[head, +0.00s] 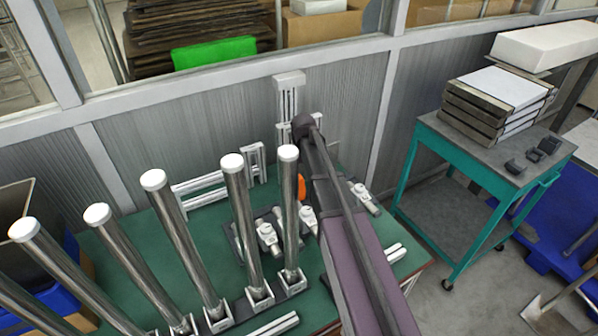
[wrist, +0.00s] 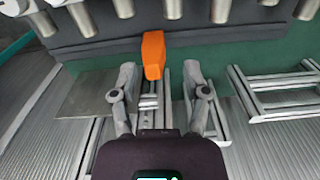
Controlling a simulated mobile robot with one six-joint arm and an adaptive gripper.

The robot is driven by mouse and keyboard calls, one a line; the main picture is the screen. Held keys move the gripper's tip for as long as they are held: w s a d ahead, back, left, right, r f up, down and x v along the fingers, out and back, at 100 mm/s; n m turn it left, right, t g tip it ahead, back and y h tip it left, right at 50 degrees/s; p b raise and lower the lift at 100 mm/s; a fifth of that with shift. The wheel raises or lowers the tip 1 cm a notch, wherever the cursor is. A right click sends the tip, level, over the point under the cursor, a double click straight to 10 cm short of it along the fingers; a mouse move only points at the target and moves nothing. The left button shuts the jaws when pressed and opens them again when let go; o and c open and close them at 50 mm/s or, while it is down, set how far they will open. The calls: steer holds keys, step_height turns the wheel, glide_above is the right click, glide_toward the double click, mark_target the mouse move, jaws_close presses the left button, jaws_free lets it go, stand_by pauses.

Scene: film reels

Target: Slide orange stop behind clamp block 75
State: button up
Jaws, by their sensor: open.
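The orange stop (wrist: 153,54) stands in the wrist view just beyond my fingertips, slightly left of the middle between them. A small part of the orange stop (head: 301,187) shows in the head view, left of my arm. My gripper (wrist: 160,80) is open, with one finger on each side of a narrow metal rail, and nothing is between the fingers. The head view does not show the fingers. Grey clamp blocks (head: 268,234) sit on the green bench, but no number is readable, so I cannot tell which is 75.
Several steel posts with white caps (head: 232,162) stand in a row on the green bench (head: 135,232). Aluminium frames (wrist: 270,92) lie right of my gripper in the wrist view. A corrugated wall (head: 200,135) stands behind the bench. A teal cart (head: 455,170) stands to the right.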

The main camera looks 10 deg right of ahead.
steer(key=w+r+p, duration=0.2)
steer(key=w+r, duration=0.1)
steer(key=w, duration=0.3)
steer(key=shift+w+n, duration=0.4)
steer(key=shift+f, duration=0.1)
step_height(320, 180, down, 14)
steer(key=b, duration=1.3)
steer(key=shift+r+b, duration=0.25)
steer(key=shift+b, duration=0.15)
jaws_close()
